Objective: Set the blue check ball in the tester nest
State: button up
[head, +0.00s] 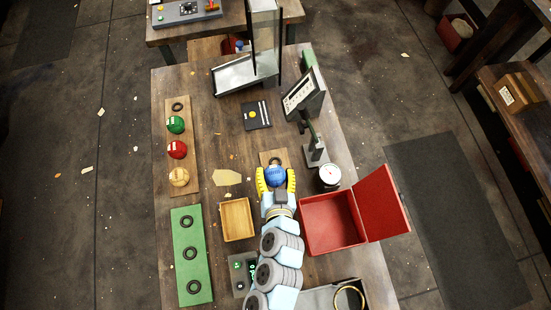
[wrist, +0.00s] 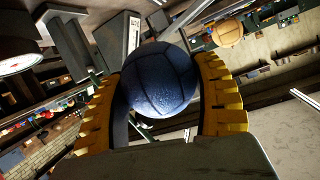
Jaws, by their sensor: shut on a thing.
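The blue ball (head: 275,176) is held between the yellow fingers of my gripper (head: 276,182), which is shut on it. In the wrist view the blue ball (wrist: 160,80) sits between both ribbed fingers. A small wooden board with a dark ring, which looks like the tester nest (head: 281,160), lies just beyond the ball in the head view. The ball and fingers cover part of this board. I cannot tell how high the ball is above it. The tester stand (head: 316,152) with its dial gauge (head: 329,176) stands to the right of the nest.
An open red box (head: 333,222) is to the right of my arm, and a wooden tray (head: 237,219) to the left. Green, red and tan balls (head: 179,177) sit on a wooden rack. A green board (head: 188,284) has empty rings. A tilted display (head: 300,95) stands beyond the nest.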

jog(key=w+f+b, duration=0.1)
jog(key=w+f, duration=0.1)
jog(key=w, duration=0.1)
jog(key=w+f+b, duration=0.2)
jog(key=w+f, duration=0.1)
jog(key=w+f+b, duration=0.1)
jog(key=w+f, duration=0.2)
jog(key=w, duration=0.1)
jog(key=shift+d, duration=0.1)
jog(key=shift+f+b, duration=0.45)
jog(key=shift+f, duration=1.2)
jog(key=o, duration=1.3)
jog(key=shift+f, duration=0.1)
jog(key=shift+v, duration=3.8)
jog(key=shift+w, duration=0.1)
